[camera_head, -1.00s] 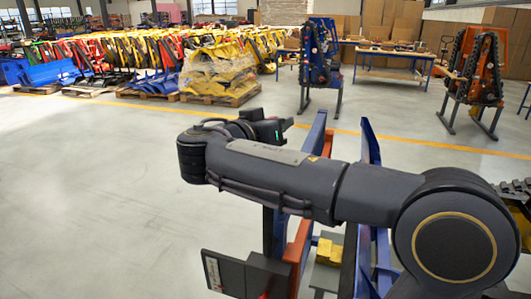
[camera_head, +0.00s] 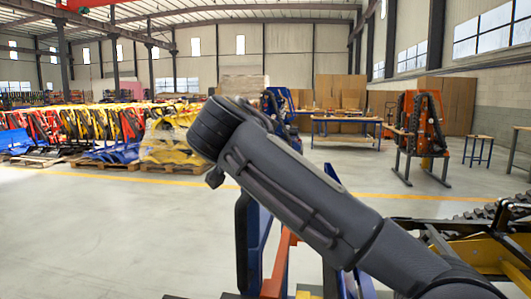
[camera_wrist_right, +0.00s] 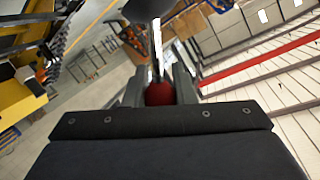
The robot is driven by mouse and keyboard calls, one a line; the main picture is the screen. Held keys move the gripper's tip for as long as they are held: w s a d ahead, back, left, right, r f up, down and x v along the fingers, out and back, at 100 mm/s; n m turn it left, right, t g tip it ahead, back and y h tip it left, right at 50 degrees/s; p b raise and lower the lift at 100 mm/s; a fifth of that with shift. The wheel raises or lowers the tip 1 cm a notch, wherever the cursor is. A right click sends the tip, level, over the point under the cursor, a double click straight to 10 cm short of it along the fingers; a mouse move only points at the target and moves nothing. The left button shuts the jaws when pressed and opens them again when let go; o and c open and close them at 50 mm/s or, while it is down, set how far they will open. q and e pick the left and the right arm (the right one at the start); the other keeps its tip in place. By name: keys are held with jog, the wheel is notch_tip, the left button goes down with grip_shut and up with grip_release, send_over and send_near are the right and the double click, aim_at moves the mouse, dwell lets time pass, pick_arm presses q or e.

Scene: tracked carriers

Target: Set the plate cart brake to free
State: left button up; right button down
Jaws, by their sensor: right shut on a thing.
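In the right wrist view a red ball knob (camera_wrist_right: 159,94) sits between the fingers of my right gripper (camera_wrist_right: 158,90). The gripper is shut on the knob. A thin bright rod (camera_wrist_right: 157,48) runs up from the knob in that picture. In the head view my right arm crosses the middle, and its gripper is not clearly seen there. The blue and orange frame (camera_head: 278,262) of what looks like the plate cart stands below and behind the arm, partly hidden by it. The brake's marking or setting does not show. My left gripper is in neither view.
A yellow and black tracked machine (camera_head: 490,245) stands close at the right. An orange and dark unit on legs (camera_head: 420,135) and a blue-legged workbench (camera_head: 345,122) stand farther back. Wrapped yellow parts (camera_head: 172,138) lie on pallets at the left. The floor at the left is clear.

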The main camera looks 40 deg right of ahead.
jog(key=shift+f, duration=0.1)
dwell(0.4)
jog(key=c, duration=1.2)
grip_release()
jog(key=v, duration=0.7)
jog(key=shift+s+a, duration=0.25)
jog(key=shift+s, duration=0.05)
